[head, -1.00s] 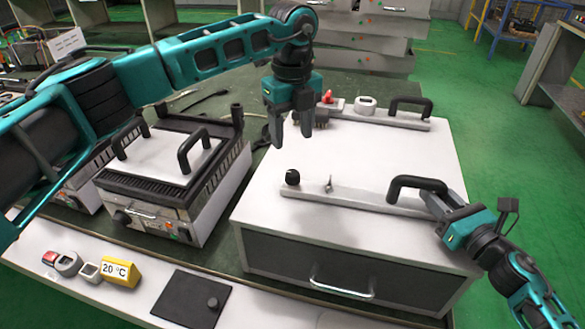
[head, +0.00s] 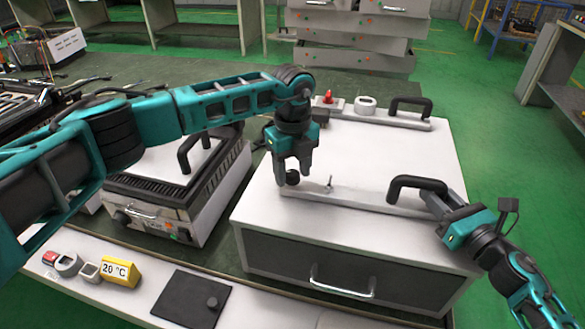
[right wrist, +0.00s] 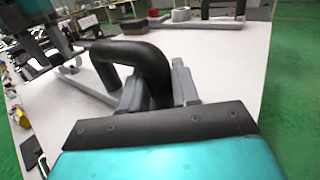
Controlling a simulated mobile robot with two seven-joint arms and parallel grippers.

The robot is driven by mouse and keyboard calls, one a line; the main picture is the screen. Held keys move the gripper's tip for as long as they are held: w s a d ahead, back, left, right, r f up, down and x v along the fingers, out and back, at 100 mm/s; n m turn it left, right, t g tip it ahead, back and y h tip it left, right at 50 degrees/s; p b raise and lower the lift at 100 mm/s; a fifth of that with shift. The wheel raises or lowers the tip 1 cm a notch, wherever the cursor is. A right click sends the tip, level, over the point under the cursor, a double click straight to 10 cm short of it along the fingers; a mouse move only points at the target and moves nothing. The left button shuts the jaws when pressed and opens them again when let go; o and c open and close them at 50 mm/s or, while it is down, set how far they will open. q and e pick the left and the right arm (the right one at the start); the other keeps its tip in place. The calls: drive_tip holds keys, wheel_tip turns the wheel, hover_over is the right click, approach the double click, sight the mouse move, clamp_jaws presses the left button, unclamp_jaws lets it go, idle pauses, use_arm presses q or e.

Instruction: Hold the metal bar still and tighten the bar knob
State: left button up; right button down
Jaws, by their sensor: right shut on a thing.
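The near metal bar (head: 358,199) lies along the front of the white cabinet top. The round black bar knob (head: 292,177) sits at its left end. A black handle (head: 418,185) rises at its right end and also shows in the right wrist view (right wrist: 128,52). My right gripper (head: 436,203) is shut on this handle; its fingers show around the handle in the right wrist view (right wrist: 158,88). My left gripper (head: 293,176) points down right at the knob, its fingers on either side of it and open. I cannot tell whether they touch it.
A second bar with a black handle (head: 410,104) lies at the back of the white cabinet (head: 365,152). A grill-like device (head: 165,185) stands to the left. A yellow 20 °C block (head: 121,272) and a dark plate (head: 191,299) lie in front. The middle of the cabinet top is clear.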

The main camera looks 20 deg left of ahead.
use_arm(q)
drive_tip(key=c, duration=0.9)
